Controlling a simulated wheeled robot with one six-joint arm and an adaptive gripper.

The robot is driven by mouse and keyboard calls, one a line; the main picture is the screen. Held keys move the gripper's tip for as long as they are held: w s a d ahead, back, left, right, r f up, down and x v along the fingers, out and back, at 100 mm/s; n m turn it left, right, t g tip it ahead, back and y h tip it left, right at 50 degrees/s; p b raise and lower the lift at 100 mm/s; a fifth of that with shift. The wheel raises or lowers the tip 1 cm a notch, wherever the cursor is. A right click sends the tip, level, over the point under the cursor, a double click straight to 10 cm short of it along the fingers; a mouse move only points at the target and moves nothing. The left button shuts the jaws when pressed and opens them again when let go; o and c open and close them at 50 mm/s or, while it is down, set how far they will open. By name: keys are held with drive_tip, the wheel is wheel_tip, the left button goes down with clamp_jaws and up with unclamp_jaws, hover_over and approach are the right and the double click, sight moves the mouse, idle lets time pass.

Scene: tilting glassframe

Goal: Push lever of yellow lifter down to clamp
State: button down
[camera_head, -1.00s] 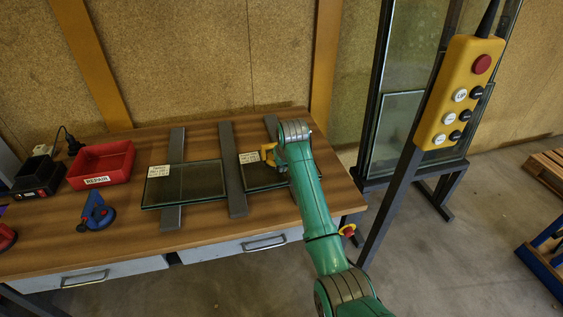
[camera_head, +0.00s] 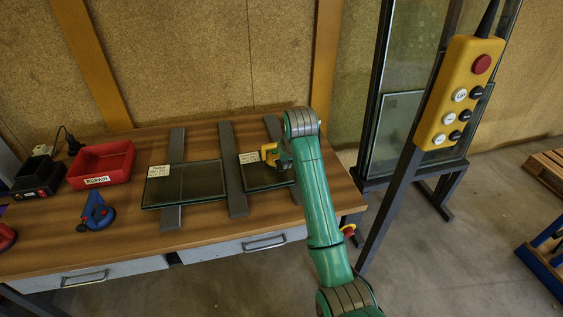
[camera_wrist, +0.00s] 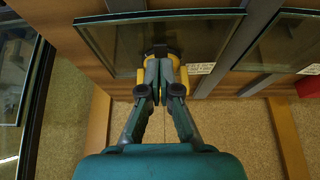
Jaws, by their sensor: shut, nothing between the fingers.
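The yellow lifter (camera_head: 268,153) stands on the smaller glass pane at the right of the workbench, partly hidden by my arm. In the wrist view, yellow parts of the lifter (camera_wrist: 184,76) show on both sides of my fingers, with a dark round part just beyond the tips. My gripper (camera_wrist: 158,66) is shut with nothing between its fingers. Its tips are over or against the lifter; I cannot tell whether they touch it. The lever's position is hidden by the fingers. In the head view my gripper is mostly hidden behind my arm.
The glass pane (camera_head: 258,177) rests on grey bars (camera_head: 233,190) beside another labelled pane (camera_head: 190,183). A blue lifter (camera_head: 96,213), red bin (camera_head: 101,164) and black box (camera_head: 38,176) lie left. A yellow button panel (camera_head: 460,92) and glass rack (camera_head: 397,127) stand right.

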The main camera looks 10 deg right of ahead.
drive_tip(key=v, duration=0.6)
idle(0.4)
